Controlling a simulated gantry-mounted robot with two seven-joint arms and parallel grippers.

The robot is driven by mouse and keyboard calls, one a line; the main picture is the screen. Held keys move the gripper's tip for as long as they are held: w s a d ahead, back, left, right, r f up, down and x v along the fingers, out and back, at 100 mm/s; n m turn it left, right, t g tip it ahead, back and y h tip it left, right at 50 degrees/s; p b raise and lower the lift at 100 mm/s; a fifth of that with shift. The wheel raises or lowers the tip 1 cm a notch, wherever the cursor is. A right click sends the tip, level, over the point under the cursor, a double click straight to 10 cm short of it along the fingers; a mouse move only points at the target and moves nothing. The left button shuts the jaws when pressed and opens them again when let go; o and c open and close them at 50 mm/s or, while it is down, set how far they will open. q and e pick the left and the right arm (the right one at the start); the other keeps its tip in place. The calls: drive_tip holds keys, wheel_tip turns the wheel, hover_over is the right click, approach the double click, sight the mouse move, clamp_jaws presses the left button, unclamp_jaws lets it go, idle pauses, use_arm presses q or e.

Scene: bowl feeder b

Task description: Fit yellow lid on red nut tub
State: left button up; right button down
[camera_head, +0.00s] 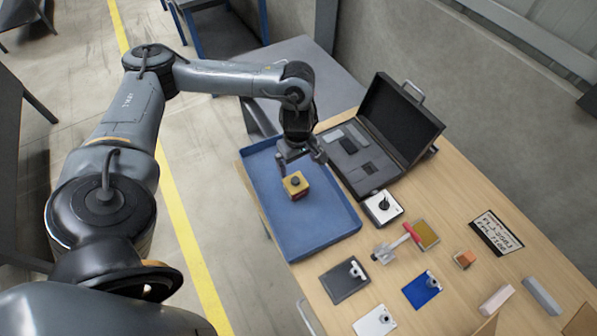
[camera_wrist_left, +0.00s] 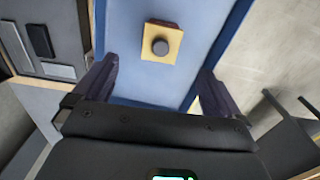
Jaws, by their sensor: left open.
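The yellow lid (camera_head: 295,183), square with a dark round knob, sits on top of the red tub (camera_head: 298,197) in the blue tray. Only a thin strip of the tub's red side shows below the lid, and I cannot tell whether the lid is fully seated. The lid also shows in the left wrist view (camera_wrist_left: 150,52), ahead of and between my fingers. My left gripper (camera_head: 302,163) is open and empty, just above and behind the lid, apart from it. Its two fingers show wide apart in the left wrist view (camera_wrist_left: 155,82). My right gripper is not in view.
The blue tray (camera_head: 330,238) has raised walls and is otherwise empty. An open black case (camera_head: 400,118) stands at its right. Blocks, small plates with knobs and a red-handled tool (camera_head: 399,244) lie on the wooden table (camera_head: 462,197).

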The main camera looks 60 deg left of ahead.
use_arm(q)
drive_tip(key=w+d+f+n+t+h, duration=0.2)
drive_tip(key=d+n, duration=0.2)
drive_tip(key=d, duration=0.8)
drive_tip(key=w+d+f+n+t+h, duration=0.2)
drive_tip(key=d+n, duration=0.2)
drive_tip(key=d, duration=0.9)
drive_tip(key=d+r+n+t+h, duration=0.1)
drive_tip(key=d+r+n+t, duration=0.3)
drive_tip(key=d+n, duration=0.85)
drive_tip(key=s+a+f+n+g+y, duration=0.2)
drive_tip(key=s+a+n, duration=0.4)
drive_tip(key=n, duration=0.9)
drive_tip(key=s+a+f+n+g+y, duration=0.2)
drive_tip(key=s+a+n, duration=0.5)
drive_tip(key=n, duration=0.9)
drive_tip(key=a, duration=0.3)
drive_tip(key=shift+s+a+f+g+y, duration=0.25)
drive_tip(key=shift+s+a+g+y, duration=0.05)
drive_tip(key=shift+y, duration=0.1)
